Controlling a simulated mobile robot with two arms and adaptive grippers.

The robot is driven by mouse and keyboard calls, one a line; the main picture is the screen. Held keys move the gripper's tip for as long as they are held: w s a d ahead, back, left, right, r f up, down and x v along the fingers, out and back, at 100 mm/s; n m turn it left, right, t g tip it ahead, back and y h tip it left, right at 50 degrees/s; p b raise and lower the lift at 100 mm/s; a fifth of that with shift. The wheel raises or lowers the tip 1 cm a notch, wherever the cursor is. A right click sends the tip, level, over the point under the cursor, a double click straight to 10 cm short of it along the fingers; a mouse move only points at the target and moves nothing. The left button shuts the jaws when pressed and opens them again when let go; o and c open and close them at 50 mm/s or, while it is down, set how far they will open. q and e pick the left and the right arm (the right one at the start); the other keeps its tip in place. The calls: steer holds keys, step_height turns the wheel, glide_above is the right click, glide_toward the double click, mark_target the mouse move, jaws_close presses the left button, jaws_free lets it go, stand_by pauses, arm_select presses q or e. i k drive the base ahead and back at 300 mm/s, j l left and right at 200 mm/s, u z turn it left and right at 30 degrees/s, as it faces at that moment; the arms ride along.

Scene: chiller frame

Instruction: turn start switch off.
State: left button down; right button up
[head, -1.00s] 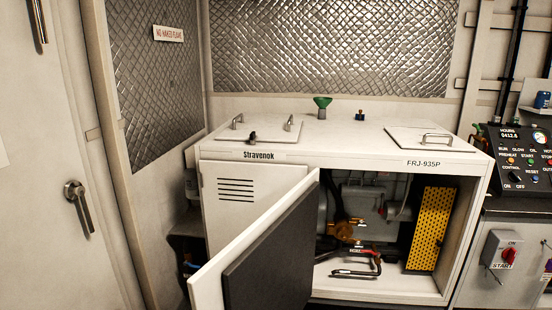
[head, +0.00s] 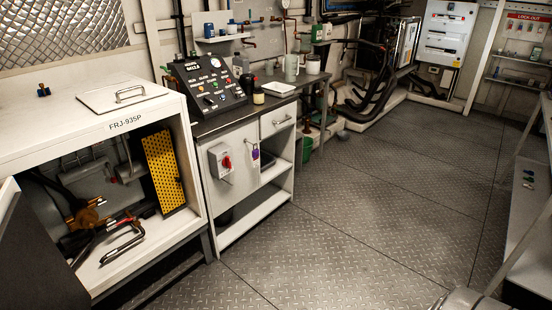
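Neither of my grippers shows in the head view.
A dark control panel (head: 210,85) with several knobs and lights stands on the bench above the switch. The housing's door (head: 30,255) hangs open at the left. The checker-plate floor (head: 350,210) is clear in front of the bench. Shelving (head: 530,200) stands at the right.

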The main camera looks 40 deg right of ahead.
mark_target(227, 161)
steer(key=z, duration=0.85)
